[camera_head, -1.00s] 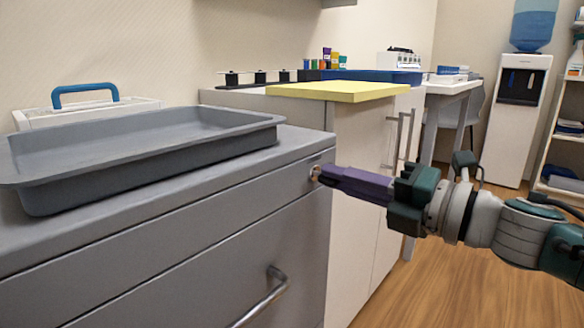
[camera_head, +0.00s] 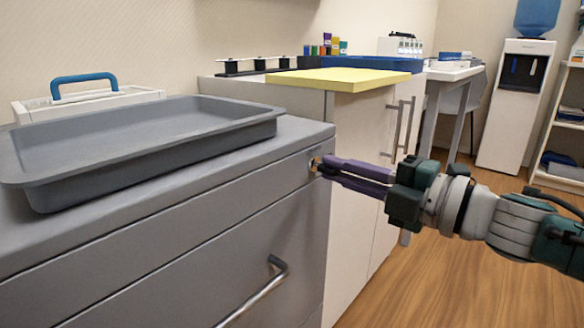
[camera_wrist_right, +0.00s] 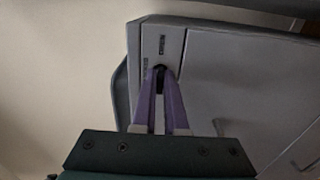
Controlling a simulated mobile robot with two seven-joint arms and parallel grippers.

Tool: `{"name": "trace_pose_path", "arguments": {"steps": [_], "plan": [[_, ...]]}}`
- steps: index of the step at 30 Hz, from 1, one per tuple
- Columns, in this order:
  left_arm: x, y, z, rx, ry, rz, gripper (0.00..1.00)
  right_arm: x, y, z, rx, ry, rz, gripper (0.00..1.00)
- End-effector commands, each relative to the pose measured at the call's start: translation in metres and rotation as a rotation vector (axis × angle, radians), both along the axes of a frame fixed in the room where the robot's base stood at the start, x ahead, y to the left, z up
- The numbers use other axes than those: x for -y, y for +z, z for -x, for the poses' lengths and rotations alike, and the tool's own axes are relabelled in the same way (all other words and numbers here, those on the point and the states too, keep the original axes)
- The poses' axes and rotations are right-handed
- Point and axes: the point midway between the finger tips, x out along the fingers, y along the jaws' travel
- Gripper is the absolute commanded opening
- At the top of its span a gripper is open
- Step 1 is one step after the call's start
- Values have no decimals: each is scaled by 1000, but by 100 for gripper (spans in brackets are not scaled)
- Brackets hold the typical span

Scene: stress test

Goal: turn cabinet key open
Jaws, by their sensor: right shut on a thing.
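The grey cabinet (camera_head: 215,222) stands at the left with its drawer fronts facing right. A small key (camera_head: 314,163) sits in the lock near the top right corner of its upper drawer front. My right gripper (camera_head: 325,166) comes in from the right, its purple fingers shut on the key at the lock. In the right wrist view the fingers converge on the dark key (camera_wrist_right: 160,72), just below small printed marks on the grey front. The fingertips hide part of the key, so its exact angle is hard to tell. My left gripper is not in view.
A grey tray (camera_head: 150,163) lies on the cabinet top. A bar handle (camera_head: 262,292) sticks out from the drawer below. A white cabinet (camera_head: 352,185) with a yellow board (camera_head: 345,79) on top stands beside it. The floor at right is clear.

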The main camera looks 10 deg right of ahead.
Motion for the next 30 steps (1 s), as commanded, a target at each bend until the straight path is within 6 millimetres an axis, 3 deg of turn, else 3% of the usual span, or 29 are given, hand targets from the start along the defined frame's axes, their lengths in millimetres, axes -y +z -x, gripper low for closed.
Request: {"name": "trace_pose_path", "arguments": {"steps": [5,6,13,23,30], "plan": [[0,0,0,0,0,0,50,0,0,0,-2,0,-2,0],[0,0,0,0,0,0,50,0,0,0,-2,0,-2,13],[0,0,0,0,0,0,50,0,0,0,-1,0,-1,39],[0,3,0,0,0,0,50,3,0,4,-1,0,0,40],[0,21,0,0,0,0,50,30,2,39,-5,-1,2,40]]}}
